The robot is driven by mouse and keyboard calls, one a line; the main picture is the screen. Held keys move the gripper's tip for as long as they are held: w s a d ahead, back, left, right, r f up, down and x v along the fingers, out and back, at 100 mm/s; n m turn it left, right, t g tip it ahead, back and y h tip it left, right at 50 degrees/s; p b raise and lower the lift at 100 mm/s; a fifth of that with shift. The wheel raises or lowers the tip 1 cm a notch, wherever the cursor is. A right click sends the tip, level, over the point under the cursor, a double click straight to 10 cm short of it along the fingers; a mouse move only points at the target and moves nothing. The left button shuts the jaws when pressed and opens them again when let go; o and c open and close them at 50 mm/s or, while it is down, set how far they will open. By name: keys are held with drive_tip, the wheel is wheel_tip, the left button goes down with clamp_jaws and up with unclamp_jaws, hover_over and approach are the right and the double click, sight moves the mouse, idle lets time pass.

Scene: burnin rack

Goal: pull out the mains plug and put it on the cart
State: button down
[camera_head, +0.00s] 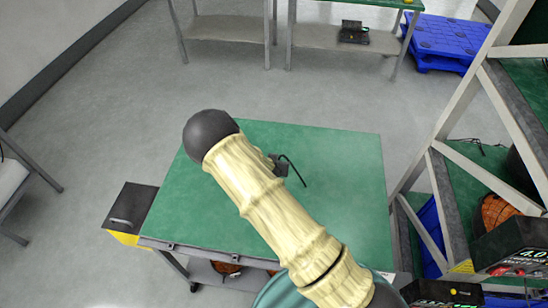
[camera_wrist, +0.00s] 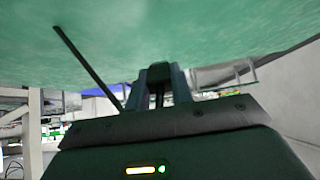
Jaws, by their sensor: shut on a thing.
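The cart (camera_head: 345,185) has a flat green top and stands below my arm in the head view. The same green surface fills the top of the wrist view (camera_wrist: 200,35). My gripper (camera_wrist: 159,92) is shut on the mains plug (camera_wrist: 158,72), a small dark block between the fingers. The plug's thin black cable (camera_wrist: 85,62) sticks out to the left there. In the head view my arm hides most of the gripper; a bent black cable (camera_head: 293,168) shows beside it, over the cart top. I cannot tell whether the plug touches the top.
A black box (camera_head: 130,207) is at the cart's left side. A workbench (camera_head: 225,28) and a blue pallet (camera_head: 440,42) are at the back. The cart top is otherwise clear.

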drive_tip(key=shift+s+d, duration=0.1)
idle(0.3)
drive_tip(key=shift+f+b, duration=0.6)
drive_tip(key=shift+f, duration=0.25)
drive_tip(key=shift+d+f+b, duration=0.15)
drive_tip(key=shift+f+b, duration=0.25)
drive_tip(key=shift+f, duration=0.3)
drive_tip(key=shift+f+b, duration=0.6)
drive_tip(key=shift+f, duration=0.5)
drive_tip(key=shift+a, duration=0.25)
drive_tip(key=c, duration=1.4)
unclamp_jaws()
drive_tip(key=shift+c, duration=0.2)
drive_tip(key=o, duration=0.3)
drive_tip(key=shift+d, duration=0.1)
